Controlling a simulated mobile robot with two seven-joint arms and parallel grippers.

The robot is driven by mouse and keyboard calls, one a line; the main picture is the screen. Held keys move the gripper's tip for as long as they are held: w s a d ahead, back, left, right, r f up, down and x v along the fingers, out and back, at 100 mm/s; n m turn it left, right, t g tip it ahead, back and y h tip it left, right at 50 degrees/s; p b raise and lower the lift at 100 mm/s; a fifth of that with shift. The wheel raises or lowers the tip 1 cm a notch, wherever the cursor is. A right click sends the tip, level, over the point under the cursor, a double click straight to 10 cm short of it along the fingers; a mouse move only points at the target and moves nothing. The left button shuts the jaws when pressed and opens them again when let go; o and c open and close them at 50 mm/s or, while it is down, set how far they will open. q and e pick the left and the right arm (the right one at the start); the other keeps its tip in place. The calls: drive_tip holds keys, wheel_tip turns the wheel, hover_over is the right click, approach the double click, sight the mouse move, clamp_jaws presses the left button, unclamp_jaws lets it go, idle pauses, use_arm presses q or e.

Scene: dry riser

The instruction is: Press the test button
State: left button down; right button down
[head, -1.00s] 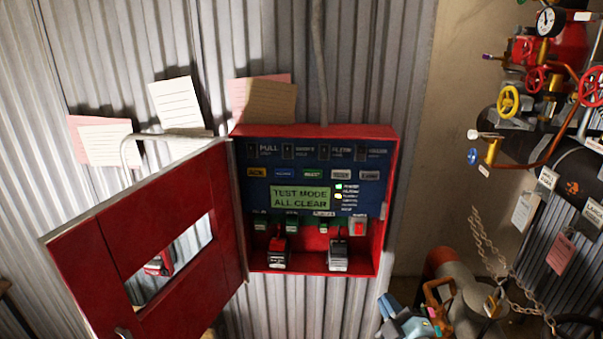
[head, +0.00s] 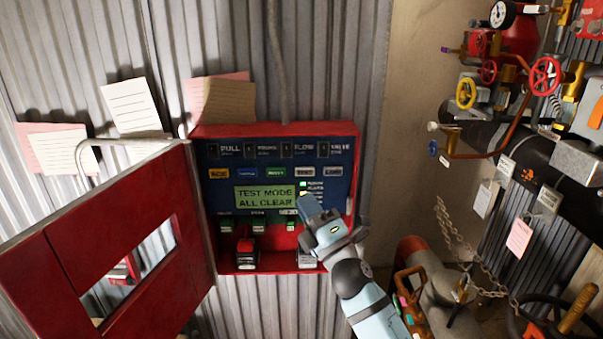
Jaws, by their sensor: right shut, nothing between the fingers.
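A red wall box (head: 357,185) stands open, with a dark blue control panel (head: 225,157) inside. A row of small coloured buttons crosses the panel: yellow, blue, green (head: 276,172) and two pale ones, a left pale button (head: 305,172) and a right pale button (head: 333,171). Their labels are too small to tell surely which is the test button. A green display (head: 264,197) reads "TEST MODE ALL CLEAR". My right gripper (head: 309,202) is shut and empty, in front of the panel just below the pale buttons. It hides the panel's lower right, including a red switch. Contact cannot be told. My left gripper is not in view.
The box's red door (head: 60,225) hangs open to the left. Paper notes (head: 131,105) are on the corrugated wall. Pipes with a red valve wheel (head: 545,76), a yellow wheel (head: 466,93), tags and a chain (head: 470,250) crowd the right side.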

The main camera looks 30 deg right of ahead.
sight(305, 172)
drive_tip(key=shift+w, duration=0.1)
drive_tip(key=shift+w+d+b, duration=0.1)
drive_tip(key=shift+w+d, duration=0.65)
drive_tip(key=shift+w, duration=0.5)
drive_tip(key=shift+w+d+b, duration=0.15)
drive_tip(key=shift+w+d, duration=0.65)
drive_tip(key=shift+w, duration=0.4)
drive_tip(key=shift+w+d+b, duration=0.1)
drive_tip(key=shift+w+d, duration=0.65)
drive_tip(key=shift+w, duration=0.5)
drive_tip(key=shift+w+d, duration=0.2)
drive_tip(key=shift+w, duration=0.05)
